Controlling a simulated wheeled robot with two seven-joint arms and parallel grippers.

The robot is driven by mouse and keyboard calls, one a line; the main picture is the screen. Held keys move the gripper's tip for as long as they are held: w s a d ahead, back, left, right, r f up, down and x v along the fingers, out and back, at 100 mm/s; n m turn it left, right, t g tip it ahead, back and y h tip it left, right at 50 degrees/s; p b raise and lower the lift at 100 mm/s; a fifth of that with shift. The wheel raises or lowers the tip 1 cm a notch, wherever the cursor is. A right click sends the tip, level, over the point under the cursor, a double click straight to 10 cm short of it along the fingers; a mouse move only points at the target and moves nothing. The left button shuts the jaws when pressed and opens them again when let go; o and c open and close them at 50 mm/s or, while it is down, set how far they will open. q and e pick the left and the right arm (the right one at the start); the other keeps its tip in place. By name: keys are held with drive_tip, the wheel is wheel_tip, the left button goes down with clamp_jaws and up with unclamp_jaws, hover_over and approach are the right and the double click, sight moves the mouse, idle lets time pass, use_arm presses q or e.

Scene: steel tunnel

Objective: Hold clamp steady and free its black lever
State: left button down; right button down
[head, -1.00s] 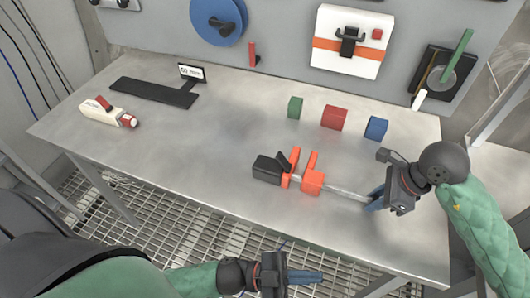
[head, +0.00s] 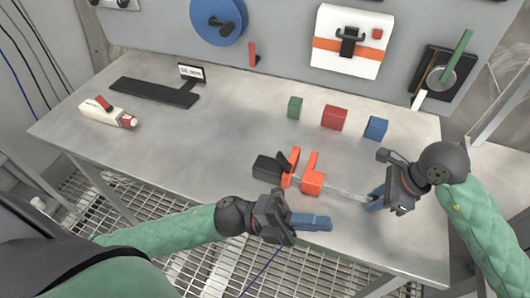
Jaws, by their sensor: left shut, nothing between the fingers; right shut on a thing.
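The clamp lies on the steel table, with two orange jaws (head: 313,176), a grey bar (head: 345,193) running right, and a black part (head: 268,167) at its left end, which looks like the lever or handle. My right gripper (head: 376,200) is shut on the right end of the clamp's bar. My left gripper (head: 328,223) is shut and empty, its blue fingers pointing right. In the picture it is below the orange jaws, near the table's front edge, apart from the clamp.
Green (head: 295,107), red (head: 334,118) and blue (head: 376,128) blocks stand behind the clamp. A white and red bottle-like tool (head: 108,112) and a black flat stand (head: 155,92) with a small sign lie at the left. The table's left middle is clear.

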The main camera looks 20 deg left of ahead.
use_arm(q)
drive_tip(key=w+a+r+m+g, duration=0.2)
drive_tip(key=w+a+r+m, duration=0.4)
drive_tip(key=m, duration=0.5)
wheel_tip(320, 180, up, 4)
drive_tip(key=m+g+y, duration=0.2)
drive_tip(key=m, duration=1.2)
hover_over(265, 163)
drive_tip(key=s+a, duration=0.2)
drive_tip(key=s, duration=0.1)
drive_tip(key=w+a+f+n+t+y, duration=0.1)
drive_tip(key=a+f+n+y, duration=0.1)
drive_tip(key=a+f, duration=0.2)
drive_tip(key=w+a+f+n+t+y, duration=0.1)
drive_tip(key=w+a+f+n+y, duration=0.1)
drive_tip(key=f, duration=0.7)
drive_tip(key=shift+a+f+n+t+y, duration=0.4)
drive_tip(key=shift+a+n+y, duration=0.1)
drive_tip(key=shift+a+n, duration=0.4)
drive_tip(key=shift+d+f, duration=0.3)
drive_tip(key=shift+d, duration=1.35)
drive_tip(key=shift+d+f, duration=0.25)
drive_tip(key=shift+d, duration=1.35)
drive_tip(key=shift+d+f, duration=0.3)
drive_tip(key=shift+d, duration=1.35)
